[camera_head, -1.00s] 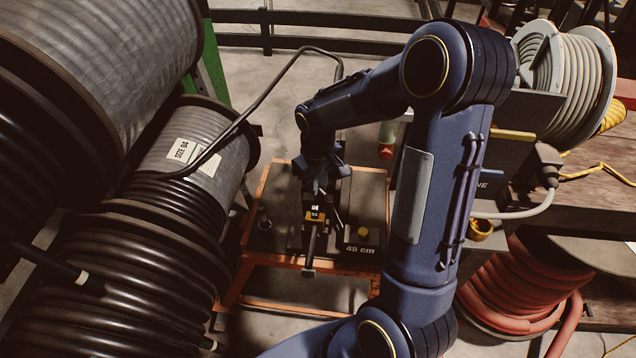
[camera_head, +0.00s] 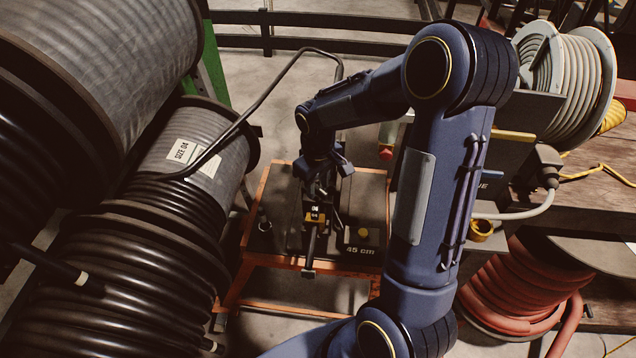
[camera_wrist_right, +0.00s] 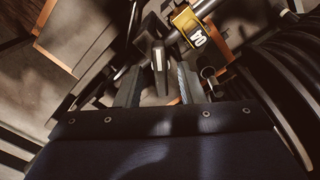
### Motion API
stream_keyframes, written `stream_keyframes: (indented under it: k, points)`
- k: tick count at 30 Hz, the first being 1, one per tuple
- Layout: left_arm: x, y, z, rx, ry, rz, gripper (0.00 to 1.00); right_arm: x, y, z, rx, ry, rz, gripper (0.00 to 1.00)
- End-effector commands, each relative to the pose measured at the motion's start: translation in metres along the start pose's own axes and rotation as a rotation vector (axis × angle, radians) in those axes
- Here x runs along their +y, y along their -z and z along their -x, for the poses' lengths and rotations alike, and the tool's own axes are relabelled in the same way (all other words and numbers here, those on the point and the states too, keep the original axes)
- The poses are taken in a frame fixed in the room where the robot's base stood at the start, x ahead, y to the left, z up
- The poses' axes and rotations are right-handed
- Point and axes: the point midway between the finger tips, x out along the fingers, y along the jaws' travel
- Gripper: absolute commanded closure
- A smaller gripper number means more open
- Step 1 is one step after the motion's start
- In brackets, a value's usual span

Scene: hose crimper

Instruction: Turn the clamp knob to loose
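The crimper's bench plate (camera_head: 362,235), marked 45 cm, sits on an orange frame in the head view. On it stands a clamp with a yellow 04 tag (camera_head: 315,216); the tag also shows at the top of the right wrist view (camera_wrist_right: 190,27). My right gripper (camera_head: 322,180) is over the clamp, just behind the tag. In the wrist view its two fingers (camera_wrist_right: 158,85) stand apart. A dark bar (camera_wrist_right: 159,62), seemingly the clamp knob's handle, shows between them with gaps on both sides. In the head view my gripper hides the knob. My left gripper is not in view.
Large black hose reels (camera_head: 150,265) crowd the left side. A bent dark hose (camera_head: 265,95) arches near my right wrist. A grey hose reel (camera_head: 575,75) and a red hose coil (camera_head: 520,290) stand at the right. A yellow button (camera_head: 363,232) is on the plate.

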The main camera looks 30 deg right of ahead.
Motion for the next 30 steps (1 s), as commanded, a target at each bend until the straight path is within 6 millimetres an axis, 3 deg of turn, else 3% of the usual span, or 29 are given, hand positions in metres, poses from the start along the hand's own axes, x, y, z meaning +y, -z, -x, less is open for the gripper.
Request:
stream_keyframes:
  k: [8, 21, 30]
  points:
    - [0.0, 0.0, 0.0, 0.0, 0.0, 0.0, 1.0, 0.0, 0.0, 0.001, -0.002, 0.001, 0.0, 0.65]
    - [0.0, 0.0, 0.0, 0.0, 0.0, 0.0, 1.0, 0.0, 0.001, 0.065, 0.003, 0.0, 0.001, 0.65]
    - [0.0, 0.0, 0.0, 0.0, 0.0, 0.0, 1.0, 0.0, 0.0, 0.078, -0.002, 0.001, 0.0, 0.65]
